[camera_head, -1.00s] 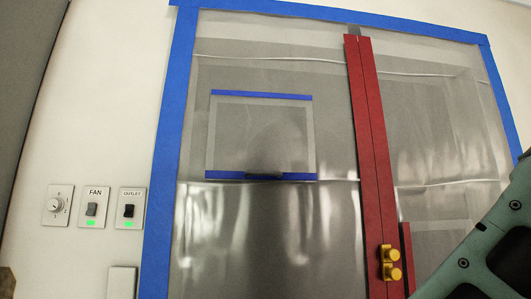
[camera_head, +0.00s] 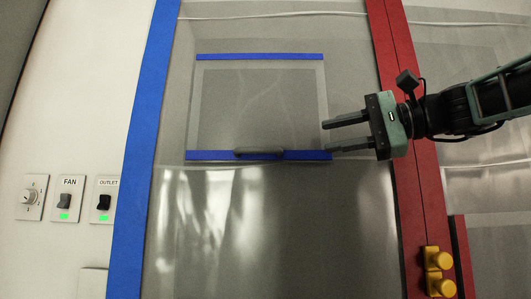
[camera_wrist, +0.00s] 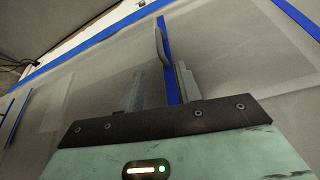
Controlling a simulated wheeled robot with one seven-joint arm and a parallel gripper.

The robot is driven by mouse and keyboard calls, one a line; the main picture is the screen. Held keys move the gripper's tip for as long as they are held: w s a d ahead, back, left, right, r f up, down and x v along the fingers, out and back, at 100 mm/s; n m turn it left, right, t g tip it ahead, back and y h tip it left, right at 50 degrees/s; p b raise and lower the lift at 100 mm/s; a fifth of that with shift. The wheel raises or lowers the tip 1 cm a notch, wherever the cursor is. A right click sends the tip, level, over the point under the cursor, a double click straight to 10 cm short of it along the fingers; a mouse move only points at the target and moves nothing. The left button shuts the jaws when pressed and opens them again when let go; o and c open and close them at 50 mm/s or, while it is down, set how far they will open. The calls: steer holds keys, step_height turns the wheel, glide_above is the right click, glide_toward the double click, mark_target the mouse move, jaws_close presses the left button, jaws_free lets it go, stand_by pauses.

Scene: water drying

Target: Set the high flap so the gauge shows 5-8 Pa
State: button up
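The flap (camera_head: 262,105) is a rectangular panel in the plastic sheet, with a blue strip along its top (camera_head: 260,57) and another along its bottom. A dark handle (camera_head: 258,152) sits at the middle of the bottom strip. The flap looks flat against the sheet. My gripper (camera_head: 328,137) is open and empty, its two fingers pointing left at the flap's lower right corner. In the wrist view, the handle (camera_wrist: 161,46) and blue strip (camera_wrist: 166,60) lie ahead, beyond the open fingers (camera_wrist: 160,85). No gauge is in view.
A red zipper strip (camera_head: 402,120) with yellow knobs (camera_head: 440,272) runs down the sheet right of the flap. Blue tape (camera_head: 145,130) edges the sheet. On the left wall are a dial (camera_head: 31,196), a fan switch (camera_head: 65,201) and an outlet switch (camera_head: 104,202), both with green lights.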

mark_target(265, 148)
steer(key=p+x, duration=0.6)
steer(key=x, duration=0.8)
steer(key=shift+a, duration=0.35)
steer(key=shift+p+x, duration=0.3)
steer(key=shift+x, duration=0.5)
steer(key=shift+f, duration=0.15)
steer(key=shift+c, duration=0.3)
jaws_close()
